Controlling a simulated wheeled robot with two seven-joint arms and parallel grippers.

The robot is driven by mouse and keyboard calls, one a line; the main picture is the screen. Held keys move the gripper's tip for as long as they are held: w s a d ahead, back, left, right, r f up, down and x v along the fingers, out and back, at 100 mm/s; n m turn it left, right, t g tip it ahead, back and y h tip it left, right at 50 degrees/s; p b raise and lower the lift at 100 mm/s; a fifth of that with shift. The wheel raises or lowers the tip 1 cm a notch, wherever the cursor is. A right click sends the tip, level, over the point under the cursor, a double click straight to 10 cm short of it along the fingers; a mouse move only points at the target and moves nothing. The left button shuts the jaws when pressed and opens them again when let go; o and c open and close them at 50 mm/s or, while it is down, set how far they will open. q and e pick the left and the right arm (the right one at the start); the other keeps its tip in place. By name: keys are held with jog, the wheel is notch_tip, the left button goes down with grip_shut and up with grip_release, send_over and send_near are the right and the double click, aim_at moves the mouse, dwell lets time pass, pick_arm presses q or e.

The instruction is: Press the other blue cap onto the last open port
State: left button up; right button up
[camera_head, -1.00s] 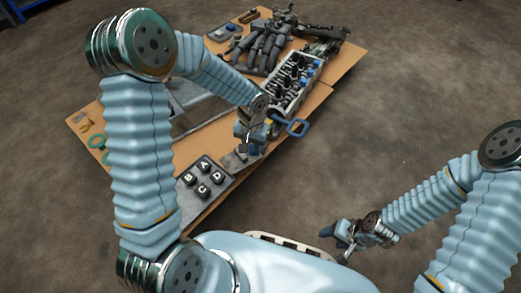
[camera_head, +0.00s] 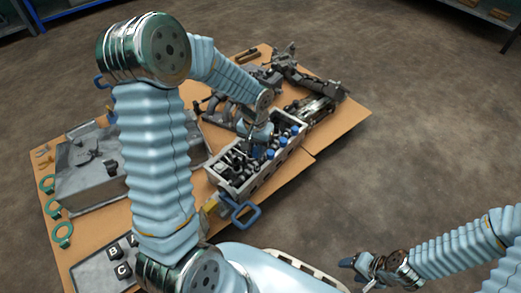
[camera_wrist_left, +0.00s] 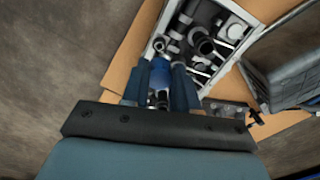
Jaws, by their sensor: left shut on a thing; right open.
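My left gripper (camera_head: 257,141) is over the long pale-walled block (camera_head: 262,180), among its dark upright fittings. In the left wrist view the fingers (camera_wrist_left: 161,82) are shut on a blue cap (camera_wrist_left: 160,72), whose end points toward the block (camera_wrist_left: 151,48). Several blue pieces (camera_head: 283,141) stand along the block's right side. I cannot tell which port is open, nor whether the held cap touches one; the gripper hides that spot. My right gripper (camera_head: 366,270) is open and empty, low at the right, away from the table.
A blue handle loop (camera_head: 240,212) sticks out at the block's near end. Dark machine parts (camera_head: 312,100) lie behind the block. A lettered tray (camera_head: 105,262), a grey metal box (camera_head: 88,178) and green rings (camera_head: 55,210) are at left. The floor at right is clear.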

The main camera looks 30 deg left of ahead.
pick_arm(q)
jog(key=shift+w+f, duration=0.1)
jog(key=shift+f, duration=0.05)
jog(key=b, duration=0.5)
send_over(256, 168)
jog(key=shift+d+f, duration=0.1)
jog(key=shift+f, duration=2.75)
jog(key=shift+f, duration=0.1)
jog(key=shift+f+b, duration=0.5)
jog(key=shift+f, duration=0.2)
jog(key=shift+f+b, duration=0.5)
jog(key=shift+f, duration=0.15)
dwell(0.7)
jog(key=o, duration=1.1)
